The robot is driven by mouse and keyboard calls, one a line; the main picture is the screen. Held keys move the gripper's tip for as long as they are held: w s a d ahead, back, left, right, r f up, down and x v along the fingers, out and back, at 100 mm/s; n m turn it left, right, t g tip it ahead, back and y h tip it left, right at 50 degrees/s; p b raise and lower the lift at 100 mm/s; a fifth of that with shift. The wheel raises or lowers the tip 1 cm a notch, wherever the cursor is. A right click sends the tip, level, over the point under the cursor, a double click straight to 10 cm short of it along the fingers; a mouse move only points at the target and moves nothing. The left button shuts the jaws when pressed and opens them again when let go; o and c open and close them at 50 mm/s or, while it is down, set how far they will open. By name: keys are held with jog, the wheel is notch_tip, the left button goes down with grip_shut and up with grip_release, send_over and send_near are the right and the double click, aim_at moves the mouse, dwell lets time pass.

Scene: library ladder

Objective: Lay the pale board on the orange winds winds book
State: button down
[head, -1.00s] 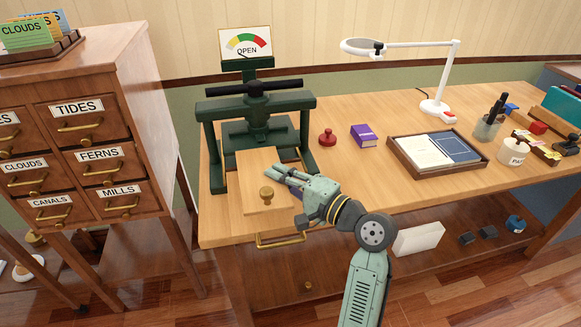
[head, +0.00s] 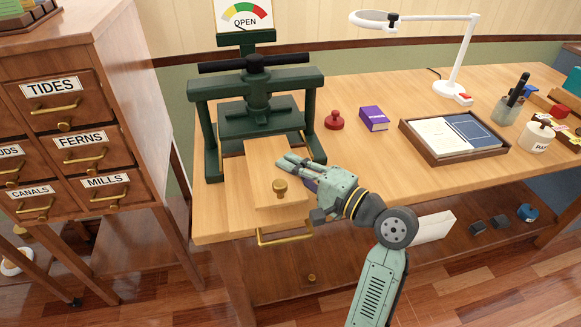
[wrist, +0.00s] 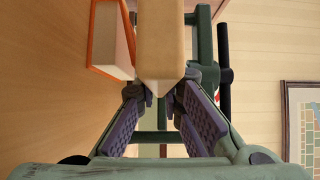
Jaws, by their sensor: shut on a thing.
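The pale board (head: 261,165) with a brass knob (head: 280,187) is at the front of the green press. My gripper (head: 284,164) is shut on the board's right edge in the head view. In the wrist view the board (wrist: 160,40) runs between my fingertips (wrist: 162,92). An orange-covered book (wrist: 99,50) with pale pages shows beside the board there, on the side toward the wooden surface. Its title is not readable. The board hides the book in the head view. I cannot tell whether board and book touch.
The green press (head: 255,95) stands just behind the board, its sign (head: 244,15) reading OPEN. A drawer cabinet (head: 75,120) is left.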

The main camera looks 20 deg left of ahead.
jog(key=shift+f+b, duration=0.35)
jog(key=shift+f, duration=0.25)
jog(key=c, duration=1.7)
grip_release()
jog(key=shift+r, duration=0.1)
jog(key=v, duration=0.4)
jog(key=b+v, duration=0.1)
jog(key=v, duration=0.3)
jog(key=r+b+v, duration=0.1)
jog(key=v, duration=0.3)
jog(key=shift+r, duration=0.1)
jog(key=shift+o, duration=0.3)
